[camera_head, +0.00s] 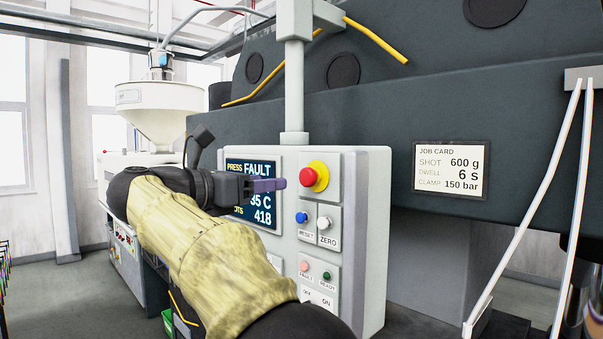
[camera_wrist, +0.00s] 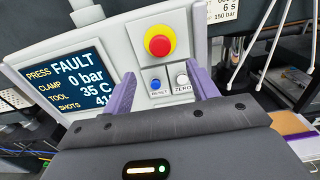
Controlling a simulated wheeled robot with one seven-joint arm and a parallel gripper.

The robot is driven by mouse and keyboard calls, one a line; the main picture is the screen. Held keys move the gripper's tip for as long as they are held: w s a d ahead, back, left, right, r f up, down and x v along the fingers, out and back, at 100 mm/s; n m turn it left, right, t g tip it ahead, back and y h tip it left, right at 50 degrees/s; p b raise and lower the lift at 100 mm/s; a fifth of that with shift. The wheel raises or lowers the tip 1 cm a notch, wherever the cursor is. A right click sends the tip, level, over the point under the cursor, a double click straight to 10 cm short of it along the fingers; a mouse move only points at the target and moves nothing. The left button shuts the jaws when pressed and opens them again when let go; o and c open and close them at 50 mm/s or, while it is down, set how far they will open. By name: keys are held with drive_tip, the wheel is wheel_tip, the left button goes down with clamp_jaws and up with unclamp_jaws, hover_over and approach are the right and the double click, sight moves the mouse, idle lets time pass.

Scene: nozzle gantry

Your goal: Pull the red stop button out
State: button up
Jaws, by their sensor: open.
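The red stop button (camera_head: 307,177) sits on a yellow collar (camera_head: 321,176) at the upper right of the grey control panel (camera_head: 375,200). The red stop button also shows in the wrist view (camera_wrist: 159,45), above and beyond the fingertips. My gripper (camera_head: 270,185) is in front of the panel's screen, left of the button in the head view. In the wrist view my gripper (camera_wrist: 166,86) has its purple fingers spread apart with nothing between them. The fingers point toward the panel, and the button looks clear of them.
A blue RESET button (camera_head: 301,217) and a white ZERO button (camera_head: 323,223) sit below the stop button. The screen (camera_head: 262,222) reads FAULT and is partly hidden by my arm. Red and green lamps (camera_head: 326,276) are lower down. A job card (camera_head: 450,170) hangs at right.

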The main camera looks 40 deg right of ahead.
sight(305, 178)
drive_tip(key=d+p, duration=0.1)
drive_tip(key=d, duration=0.2)
drive_tip(key=d+p, duration=0.1)
drive_tip(key=d, duration=0.3)
drive_tip(key=d+p, duration=0.1)
drive_tip(key=d, duration=0.2)
drive_tip(key=shift+w+d+p, duration=0.25)
drive_tip(key=shift+w+p, duration=0.15)
clamp_jaws()
